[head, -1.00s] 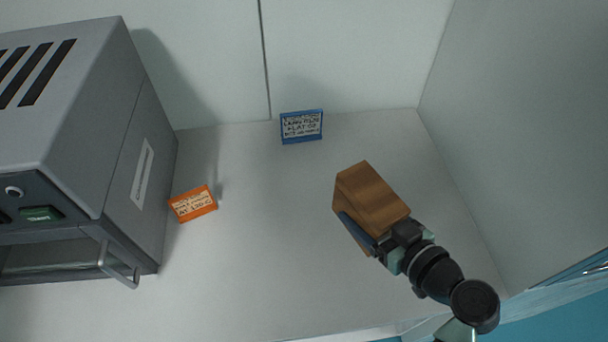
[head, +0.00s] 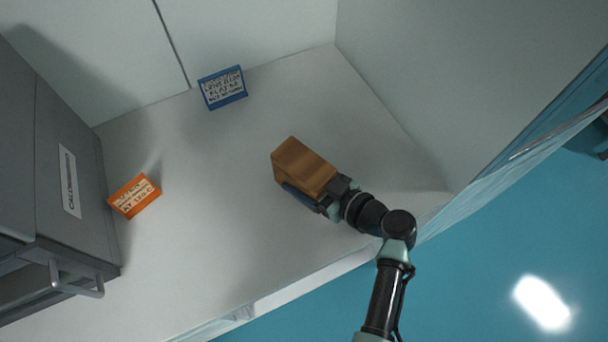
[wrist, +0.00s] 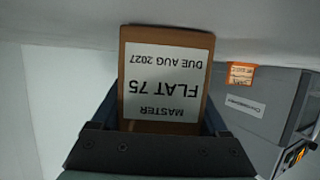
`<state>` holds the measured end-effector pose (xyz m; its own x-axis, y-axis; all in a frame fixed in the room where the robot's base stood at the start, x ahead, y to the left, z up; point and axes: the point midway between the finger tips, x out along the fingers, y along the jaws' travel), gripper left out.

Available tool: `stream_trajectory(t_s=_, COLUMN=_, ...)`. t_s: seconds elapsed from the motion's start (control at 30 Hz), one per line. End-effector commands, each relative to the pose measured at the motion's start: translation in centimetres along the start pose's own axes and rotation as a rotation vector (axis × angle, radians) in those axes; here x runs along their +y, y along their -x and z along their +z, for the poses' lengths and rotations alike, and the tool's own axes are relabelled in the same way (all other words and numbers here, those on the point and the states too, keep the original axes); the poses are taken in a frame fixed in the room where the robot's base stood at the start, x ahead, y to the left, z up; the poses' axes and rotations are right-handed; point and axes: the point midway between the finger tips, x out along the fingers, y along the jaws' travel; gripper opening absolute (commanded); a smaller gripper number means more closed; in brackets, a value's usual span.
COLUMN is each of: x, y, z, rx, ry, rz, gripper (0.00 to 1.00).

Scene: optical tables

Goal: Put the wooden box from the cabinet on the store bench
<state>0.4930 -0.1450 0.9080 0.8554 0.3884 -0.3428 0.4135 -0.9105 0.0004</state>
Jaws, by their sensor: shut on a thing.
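The wooden box (head: 303,167) is brown and block-shaped. My gripper (head: 318,192) is shut on it, over the pale shelf surface near the right wall; I cannot tell from the head view how far the box is above the surface. In the wrist view the wooden box (wrist: 164,136) sits between my gripper's fingers (wrist: 163,115). Its white label reads, upside down, "MASTER FLAT 75 DUE AUG 2027". Its far side is hidden. The store bench is not recognisable in these views.
A grey instrument (head: 60,190) with a handle stands at the left. An orange card (head: 134,196) and a blue card (head: 223,88) stand on the pale surface (head: 215,230). A grey wall panel (head: 440,70) bounds the right. Blue floor (head: 480,260) lies beyond the front edge.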

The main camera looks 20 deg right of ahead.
Motion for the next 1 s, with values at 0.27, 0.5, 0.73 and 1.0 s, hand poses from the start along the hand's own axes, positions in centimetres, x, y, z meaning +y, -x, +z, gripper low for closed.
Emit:
stream_trajectory(t_s=0.27, x=0.1, y=-0.1, z=0.1, rx=0.003, ry=0.002, rz=0.0, gripper=0.0)
stream_trajectory(t_s=0.5, x=0.0, y=-0.1, z=0.2, rx=0.0, ry=0.0, rz=-0.001, gripper=1.0)
stream_trajectory(t_s=0.73, x=0.0, y=-0.1, z=0.2, rx=0.0, ry=0.0, rz=-0.001, gripper=1.0)
stream_trajectory(t_s=1.0, x=0.1, y=1.3, z=0.1, rx=0.001, ry=-0.001, rz=0.003, gripper=1.0)
